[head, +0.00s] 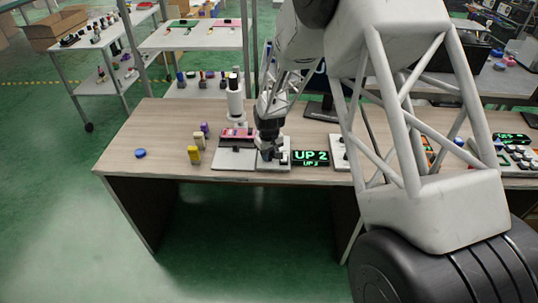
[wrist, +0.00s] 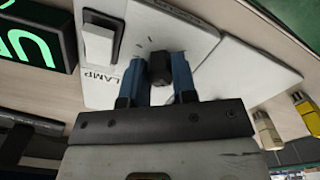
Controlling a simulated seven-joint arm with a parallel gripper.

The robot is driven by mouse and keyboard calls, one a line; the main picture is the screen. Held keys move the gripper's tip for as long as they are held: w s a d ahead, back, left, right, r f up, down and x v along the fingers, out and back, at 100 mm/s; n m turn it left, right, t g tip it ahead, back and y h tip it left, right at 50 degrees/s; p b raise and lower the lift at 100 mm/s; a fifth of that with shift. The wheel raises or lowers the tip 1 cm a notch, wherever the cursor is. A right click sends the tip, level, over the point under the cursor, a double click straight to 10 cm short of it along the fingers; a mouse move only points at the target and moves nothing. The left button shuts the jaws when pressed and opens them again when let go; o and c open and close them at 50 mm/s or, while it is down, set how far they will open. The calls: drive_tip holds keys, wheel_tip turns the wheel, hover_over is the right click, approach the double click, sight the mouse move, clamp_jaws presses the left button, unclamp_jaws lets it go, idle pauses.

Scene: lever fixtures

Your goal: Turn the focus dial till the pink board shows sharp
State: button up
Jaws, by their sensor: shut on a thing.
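My gripper (head: 269,155) is down at a white control plate beside the microscope-like stand, in the head view. In the wrist view its two blue fingers (wrist: 156,72) are shut on the black focus dial (wrist: 160,66), one on each side. In the head view the arm and gripper largely cover the dial. The pink board (head: 236,133) lies at the foot of the white upright scope (head: 235,103), left of my gripper. I cannot tell from here whether its picture is sharp. A black display (head: 310,158) with green text reads "UP 2".
A white rocker switch (wrist: 98,42) by the word LAMP sits close beside the fingers. Yellow blocks (head: 195,153), a purple piece (head: 205,129) and a blue disc (head: 140,153) stand on the table's left part. The front-left tabletop is clear.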

drive_tip(key=m, duration=0.4)
drive_tip(key=shift+m, duration=0.3)
drive_tip(key=m, duration=0.4)
drive_tip(key=shift+a+m, duration=0.1)
drive_tip(key=shift+m, duration=0.3)
drive_tip(key=o, duration=0.9)
drive_tip(key=shift+r, duration=0.1)
drive_tip(key=shift+r, duration=3.8)
